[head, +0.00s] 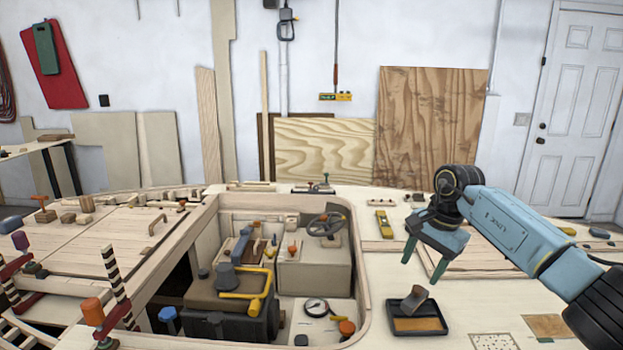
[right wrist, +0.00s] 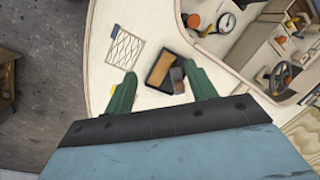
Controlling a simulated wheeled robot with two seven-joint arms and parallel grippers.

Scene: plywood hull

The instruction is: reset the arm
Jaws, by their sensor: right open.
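My right gripper (head: 424,258) is open and empty, held above the light plywood deck (head: 386,280) to the right of the cockpit opening. Its two green fingers also show in the right wrist view (right wrist: 163,88), apart, with nothing between them at their height. Below it a black tray (head: 398,333) with a tan bottom lies on the deck, and a grey-brown block (head: 413,302) leans in it. The tray also shows in the right wrist view (right wrist: 152,62). My left gripper is not in view.
The open cockpit holds a steering wheel (head: 326,225), a yellow handle (head: 245,295) and a round gauge (head: 316,307). A yellow level (head: 384,224) lies on the deck. Striped posts (head: 112,272) and clamps stand at the left. Plywood sheets (head: 430,125) lean on the back wall.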

